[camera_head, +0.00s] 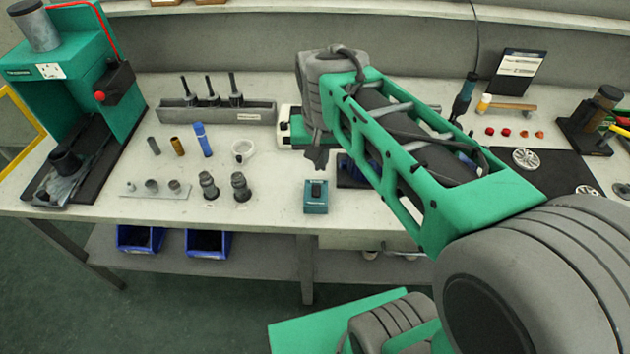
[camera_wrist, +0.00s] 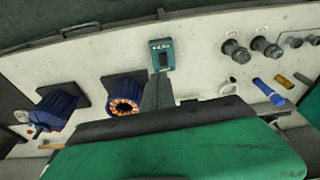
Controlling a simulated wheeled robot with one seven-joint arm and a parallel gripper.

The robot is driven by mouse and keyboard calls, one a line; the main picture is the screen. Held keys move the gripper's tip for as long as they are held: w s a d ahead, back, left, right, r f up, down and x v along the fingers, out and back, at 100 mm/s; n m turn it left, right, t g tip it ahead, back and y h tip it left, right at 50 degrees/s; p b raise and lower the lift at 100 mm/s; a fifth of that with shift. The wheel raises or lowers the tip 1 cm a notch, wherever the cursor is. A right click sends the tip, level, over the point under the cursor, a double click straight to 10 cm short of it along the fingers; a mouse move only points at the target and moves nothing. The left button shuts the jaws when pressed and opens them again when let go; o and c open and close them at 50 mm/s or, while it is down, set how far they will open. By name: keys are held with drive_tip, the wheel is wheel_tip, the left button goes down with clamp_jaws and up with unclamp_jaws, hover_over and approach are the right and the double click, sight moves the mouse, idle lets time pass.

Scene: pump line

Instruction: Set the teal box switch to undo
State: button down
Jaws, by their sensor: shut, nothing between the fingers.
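The teal box (camera_head: 315,205) with a dark switch on its top stands near the front edge of the bench in the head view. In the wrist view the teal box (camera_wrist: 161,47) is at the top middle, with pale lettering beside a dark rocker. I cannot read which way the switch is set. My gripper (camera_head: 320,165) points down above and just behind the box, apart from it. In the wrist view my gripper (camera_wrist: 158,82) is shut and empty, its dark fingers ending just short of the box.
Several grey fittings (camera_head: 240,187) stand left of the box, with a white ring (camera_head: 242,150) behind them. A dark stand with a blue part (camera_head: 355,170) is close on the right. A teal press (camera_head: 85,85) is at far left. Bare bench lies between fittings and box.

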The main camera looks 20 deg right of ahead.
sight(314, 188)
drive_tip(key=shift+w+a+r+m, duration=0.15)
drive_tip(key=shift+w+m, duration=0.1)
drive_tip(key=shift+w, duration=0.4)
drive_tip(key=shift+w+a+f+m, duration=0.1)
drive_tip(key=shift+w+m, duration=0.15)
drive_tip(key=shift+w, duration=0.35)
drive_tip(key=p+x, duration=0.1)
drive_tip(key=x, duration=1.3)
drive_tip(key=shift+s+d, duration=0.1)
drive_tip(key=shift+s, duration=0.05)
